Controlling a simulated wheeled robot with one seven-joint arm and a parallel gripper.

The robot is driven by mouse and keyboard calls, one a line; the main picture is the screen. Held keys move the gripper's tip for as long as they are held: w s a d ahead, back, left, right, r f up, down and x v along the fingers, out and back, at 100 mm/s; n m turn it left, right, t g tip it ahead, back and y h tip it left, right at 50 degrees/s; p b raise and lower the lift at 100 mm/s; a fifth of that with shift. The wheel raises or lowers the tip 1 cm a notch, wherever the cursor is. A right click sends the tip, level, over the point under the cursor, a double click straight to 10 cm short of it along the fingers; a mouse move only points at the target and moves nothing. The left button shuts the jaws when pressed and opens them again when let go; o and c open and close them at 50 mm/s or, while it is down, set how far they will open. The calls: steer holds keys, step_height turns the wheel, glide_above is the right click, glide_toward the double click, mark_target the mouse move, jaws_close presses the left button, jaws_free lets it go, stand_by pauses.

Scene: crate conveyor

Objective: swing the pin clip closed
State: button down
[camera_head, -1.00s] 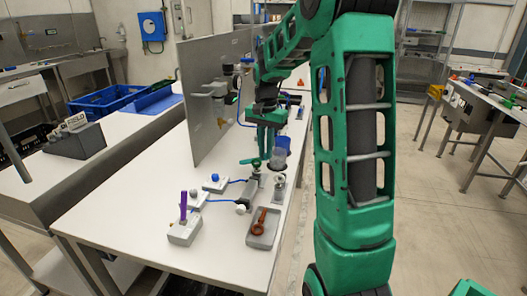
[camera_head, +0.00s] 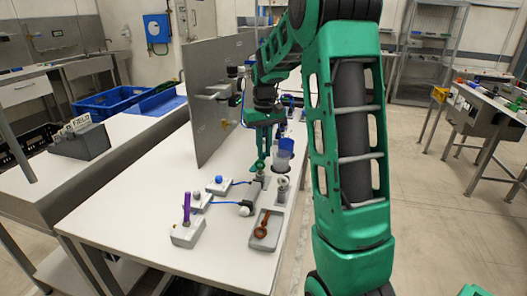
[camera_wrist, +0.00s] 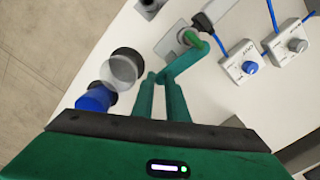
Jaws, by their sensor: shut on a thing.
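The pin clip (camera_wrist: 188,64) is a green bent arm in the wrist view, with a brighter green rounded end beside a dark cable plug (camera_wrist: 207,22) and a grey block (camera_wrist: 174,42). My gripper (camera_wrist: 160,78) has its two green fingers at the near end of the clip, shut on it. In the head view my gripper (camera_head: 259,160) points down over the table beside the grey block (camera_head: 256,194). The clip's contact between the fingertips is small and partly hidden.
A clear cup (camera_wrist: 121,71) and a blue cup (camera_wrist: 96,98) stand close left of the fingers in the wrist view. White boxes with knobs (camera_wrist: 243,65) and blue cables lie right. A grey upright panel (camera_head: 215,110) stands behind; a tray with a brown tool (camera_head: 267,229) is nearer.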

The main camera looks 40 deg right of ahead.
steer(key=shift+w+a+n, duration=0.15)
steer(key=shift+w+n, duration=0.15)
steer(key=shift+n, duration=0.7)
steer(key=shift+r, duration=0.1)
steer(key=c, duration=1.7)
jaws_free()
steer(key=shift+c, duration=0.2)
step_height(320, 180, up, 11)
steer(key=shift+f, duration=0.2)
